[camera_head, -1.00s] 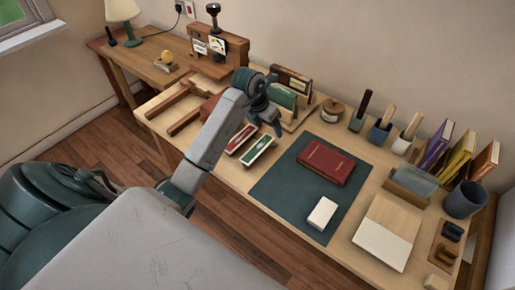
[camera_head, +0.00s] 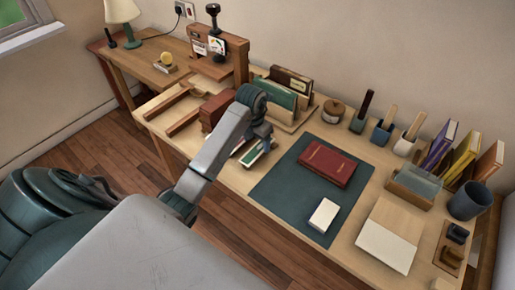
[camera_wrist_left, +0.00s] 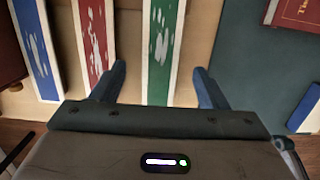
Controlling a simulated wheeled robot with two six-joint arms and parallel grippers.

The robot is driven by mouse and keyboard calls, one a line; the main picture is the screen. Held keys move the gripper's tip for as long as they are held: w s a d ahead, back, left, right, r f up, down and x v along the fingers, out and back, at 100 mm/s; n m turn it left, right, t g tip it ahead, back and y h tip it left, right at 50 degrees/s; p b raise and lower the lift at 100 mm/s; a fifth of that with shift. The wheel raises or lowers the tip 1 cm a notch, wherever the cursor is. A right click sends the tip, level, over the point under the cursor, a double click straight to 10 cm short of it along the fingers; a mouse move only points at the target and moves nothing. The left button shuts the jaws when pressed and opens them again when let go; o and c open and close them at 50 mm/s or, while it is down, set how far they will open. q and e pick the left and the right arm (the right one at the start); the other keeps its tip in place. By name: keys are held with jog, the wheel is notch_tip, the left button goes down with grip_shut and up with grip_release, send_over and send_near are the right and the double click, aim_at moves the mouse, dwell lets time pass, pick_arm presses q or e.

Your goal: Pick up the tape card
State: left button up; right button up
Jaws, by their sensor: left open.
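Three long flat cards with white marks lie side by side: a blue card (camera_wrist_left: 40,50), a red card (camera_wrist_left: 97,35) and a green card (camera_wrist_left: 166,40). I cannot tell from any label which is the tape card. The green card (camera_head: 262,153) also shows partly in the head view, with my arm hiding much of the cards. My left gripper (camera_wrist_left: 161,86) is open and empty in the left wrist view. Its two fingers are spread to either side of the green card's near end, apart from it. My right gripper is not in view.
A dark green mat (camera_head: 280,193) carries a red book (camera_head: 327,164) and a white block (camera_head: 323,214). A wooden rack (camera_head: 300,117) of books stands behind the gripper. A brown-red box (camera_head: 215,110) is close on the left.

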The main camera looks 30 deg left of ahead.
pick_arm(q)
jog(key=shift+w+f, duration=0.1)
jog(key=shift+f, duration=1.15)
jog(key=c, duration=1)
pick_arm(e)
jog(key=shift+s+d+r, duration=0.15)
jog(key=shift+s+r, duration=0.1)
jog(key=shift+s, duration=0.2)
pick_arm(q)
jog(key=shift+r, duration=0.15)
jog(key=shift+c, duration=0.2)
